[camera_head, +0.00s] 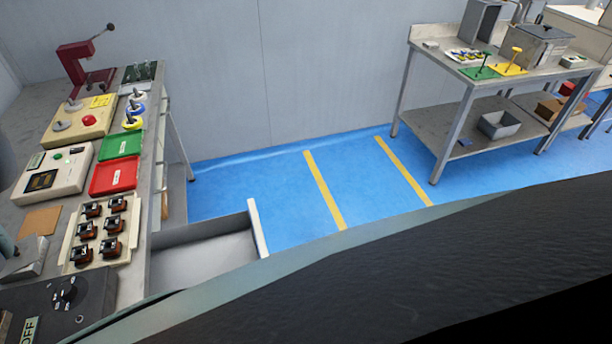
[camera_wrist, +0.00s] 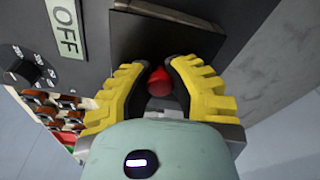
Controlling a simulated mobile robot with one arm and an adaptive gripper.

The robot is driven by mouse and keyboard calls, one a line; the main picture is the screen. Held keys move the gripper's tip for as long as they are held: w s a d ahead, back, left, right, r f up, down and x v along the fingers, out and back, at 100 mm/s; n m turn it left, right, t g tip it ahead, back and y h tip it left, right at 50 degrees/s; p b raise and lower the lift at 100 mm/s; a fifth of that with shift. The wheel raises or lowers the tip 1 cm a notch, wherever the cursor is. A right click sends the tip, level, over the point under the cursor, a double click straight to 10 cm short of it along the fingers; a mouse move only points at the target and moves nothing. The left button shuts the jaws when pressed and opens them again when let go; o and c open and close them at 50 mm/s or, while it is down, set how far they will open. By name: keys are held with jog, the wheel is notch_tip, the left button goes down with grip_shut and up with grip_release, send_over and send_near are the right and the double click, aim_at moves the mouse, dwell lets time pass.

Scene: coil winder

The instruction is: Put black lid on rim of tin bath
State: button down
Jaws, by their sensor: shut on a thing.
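In the wrist view my gripper (camera_wrist: 160,82) has its yellow fingers closed around a red knob (camera_wrist: 160,80). A dark flat plate, apparently the black lid (camera_wrist: 150,42), lies just beyond the knob. The fingers hide part of the plate. Beside it is a dark grey housing with a numbered dial and an OFF label (camera_wrist: 66,28); I take this to be the tin bath (camera_wrist: 95,12). Whether the lid touches the rim cannot be told. In the head view the OFF-labelled unit (camera_head: 85,298) is at the bottom left; my gripper is not clearly visible there.
The left bench holds a tray of small coils (camera_head: 103,230), a red tray (camera_head: 115,175), a green tray (camera_head: 121,146) and a control box (camera_head: 55,172). An open drawer (camera_head: 205,258) juts from the bench. A second table (camera_head: 440,105) stands far right. Blue floor (camera_head: 270,195) between is clear.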

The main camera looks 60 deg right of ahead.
jog(key=shift+f, duration=0.15)
jog(key=c, duration=1)
grip_release()
jog(key=shift+o, duration=0.2)
